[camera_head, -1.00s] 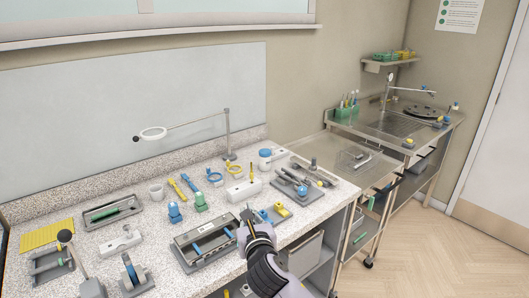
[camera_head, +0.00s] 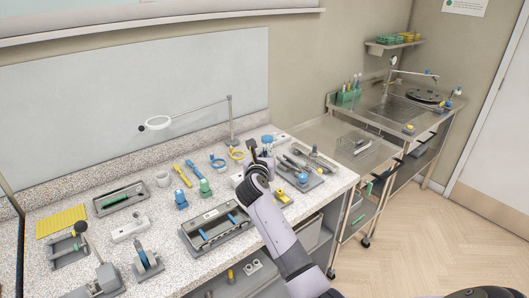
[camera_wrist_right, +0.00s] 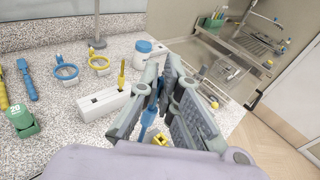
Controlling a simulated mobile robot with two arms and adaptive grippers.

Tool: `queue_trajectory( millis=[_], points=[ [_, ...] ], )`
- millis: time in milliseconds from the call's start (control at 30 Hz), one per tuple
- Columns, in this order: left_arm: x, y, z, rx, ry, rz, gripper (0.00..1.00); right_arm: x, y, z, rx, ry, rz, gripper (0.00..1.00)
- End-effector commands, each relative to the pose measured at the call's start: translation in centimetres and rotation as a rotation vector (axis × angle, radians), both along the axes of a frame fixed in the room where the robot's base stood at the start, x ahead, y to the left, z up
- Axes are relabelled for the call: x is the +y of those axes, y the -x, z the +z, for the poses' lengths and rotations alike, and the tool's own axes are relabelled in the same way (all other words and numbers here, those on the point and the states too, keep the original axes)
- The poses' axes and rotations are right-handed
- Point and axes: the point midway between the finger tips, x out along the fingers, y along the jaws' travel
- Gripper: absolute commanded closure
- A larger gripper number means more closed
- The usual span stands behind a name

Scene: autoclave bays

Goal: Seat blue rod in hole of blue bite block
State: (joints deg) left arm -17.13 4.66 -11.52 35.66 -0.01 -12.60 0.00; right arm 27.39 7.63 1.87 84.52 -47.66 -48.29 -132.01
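My right gripper (camera_head: 260,150) is over the back right of the speckled counter, and its fingers also show in the right wrist view (camera_wrist_right: 161,62). Its two fingers are close together around a slim blue rod (camera_wrist_right: 151,117), which stands roughly upright between them. The rod's lower end shows against a small yellow block (camera_wrist_right: 160,138) below. The gripper hides the counter under it in the head view. I cannot make out the blue bite block or its hole for sure. My left gripper is not in view.
A white block (camera_wrist_right: 104,103) with an upright yellow rod (camera_wrist_right: 122,76) stands left of the fingers. A blue-lidded jar (camera_wrist_right: 150,48) stands behind. A grey tray (camera_head: 192,247) with blue pieces lies in front. The magnifier stand (camera_head: 231,120) rises at the back.

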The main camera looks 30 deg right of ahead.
Motion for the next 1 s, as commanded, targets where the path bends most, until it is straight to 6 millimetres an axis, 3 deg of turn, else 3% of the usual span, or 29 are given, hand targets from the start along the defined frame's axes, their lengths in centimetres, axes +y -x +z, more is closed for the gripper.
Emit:
queue_trajectory(
  millis=[133, 200, 600, 1000],
  points=[
    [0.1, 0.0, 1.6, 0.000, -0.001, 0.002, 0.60, 0.1, 0.1, 0.5, 0.005, 0.001, 0.004, 1.00],
    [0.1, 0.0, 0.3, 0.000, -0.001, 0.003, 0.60, 0.1, 0.1, -1.1, 0.004, 0.000, 0.003, 1.00],
    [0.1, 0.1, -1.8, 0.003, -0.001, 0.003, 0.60, 0.0, 0.1, -4.8, 0.003, 0.000, 0.002, 1.00],
    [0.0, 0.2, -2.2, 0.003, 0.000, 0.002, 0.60, 0.1, 0.1, -5.7, 0.002, -0.001, 0.003, 1.00]
  ],
)
